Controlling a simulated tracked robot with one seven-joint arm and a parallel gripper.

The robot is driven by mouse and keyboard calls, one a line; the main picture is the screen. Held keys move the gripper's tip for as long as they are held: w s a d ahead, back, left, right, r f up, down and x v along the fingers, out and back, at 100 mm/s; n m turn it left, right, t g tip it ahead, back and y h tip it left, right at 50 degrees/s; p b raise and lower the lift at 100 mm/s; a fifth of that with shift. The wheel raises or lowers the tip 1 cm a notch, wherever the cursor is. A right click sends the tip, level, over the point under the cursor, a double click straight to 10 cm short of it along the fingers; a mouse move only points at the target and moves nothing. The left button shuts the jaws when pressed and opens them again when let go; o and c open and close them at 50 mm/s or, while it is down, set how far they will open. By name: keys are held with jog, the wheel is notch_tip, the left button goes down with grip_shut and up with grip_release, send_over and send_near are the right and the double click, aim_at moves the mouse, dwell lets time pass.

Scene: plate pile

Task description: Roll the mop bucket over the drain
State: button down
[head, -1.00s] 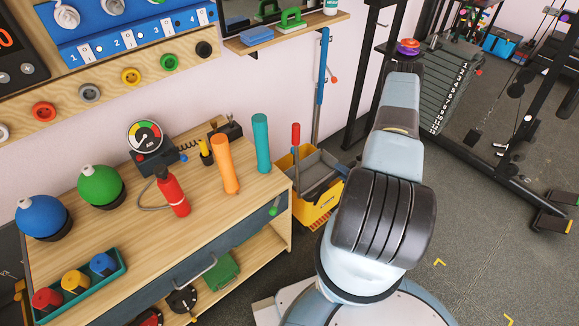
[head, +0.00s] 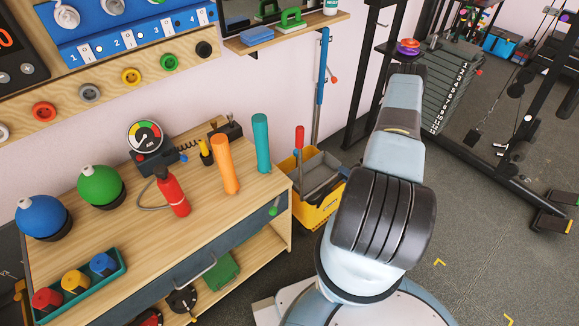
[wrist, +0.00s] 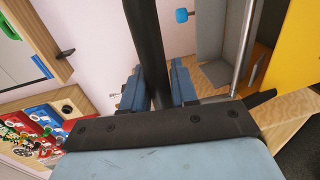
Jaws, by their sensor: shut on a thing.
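The yellow mop bucket (head: 318,214) with its grey wringer (head: 318,172) and red-tipped lever (head: 299,140) stands on the floor just right of the wooden bench, partly hidden by my arm. In the wrist view its yellow wall (wrist: 290,62) and the grey wringer (wrist: 222,40) show at the upper right. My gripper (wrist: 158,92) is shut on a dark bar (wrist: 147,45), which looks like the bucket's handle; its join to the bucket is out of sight. In the head view my arm hides the gripper. I cannot make out a drain.
The wooden bench (head: 240,212) stands close left of the bucket. A blue pole (head: 321,85) stands against the wall behind. A weight rack (head: 452,90) and black gym frames are at the right. Grey floor (head: 490,225) with yellow corner marks (head: 440,262) is open before them.

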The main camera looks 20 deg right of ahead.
jog(key=f+v, duration=0.1)
jog(key=v, duration=0.5)
jog(key=shift+s, duration=0.15)
dwell(0.7)
dwell(0.4)
jog(key=f+v, duration=0.1)
jog(key=v, duration=0.7)
dwell(1.0)
jog(key=shift+s+f, duration=0.1)
jog(key=shift+s, duration=0.05)
dwell(0.4)
jog(key=shift+v, duration=0.9)
jog(key=shift+f, duration=0.1)
grip_release()
dwell(0.6)
